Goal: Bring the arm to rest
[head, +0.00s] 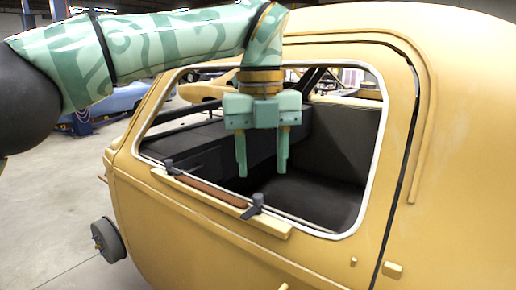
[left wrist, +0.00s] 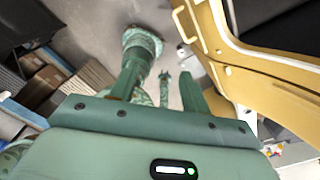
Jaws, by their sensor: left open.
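My left gripper (head: 262,155) hangs with its fingers pointing down in front of the window opening of a yellow car shell. Its two fingers are apart with nothing between them. In the left wrist view the two fingers (left wrist: 160,85) also stand apart and empty, with the yellow shell (left wrist: 262,72) to their right. My left arm (head: 140,48) comes in from the left of the head view, green with a leaf-like pattern. My right gripper cannot be made out in either view.
The yellow car shell (head: 450,160) fills the right of the head view. A brown bar (head: 205,190) with dark clamps (head: 257,204) lies along the window sill. A dark wheel hub (head: 108,240) sticks out at lower left. Open floor (head: 50,200) lies left. Shelved boxes (left wrist: 45,80) show in the wrist view.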

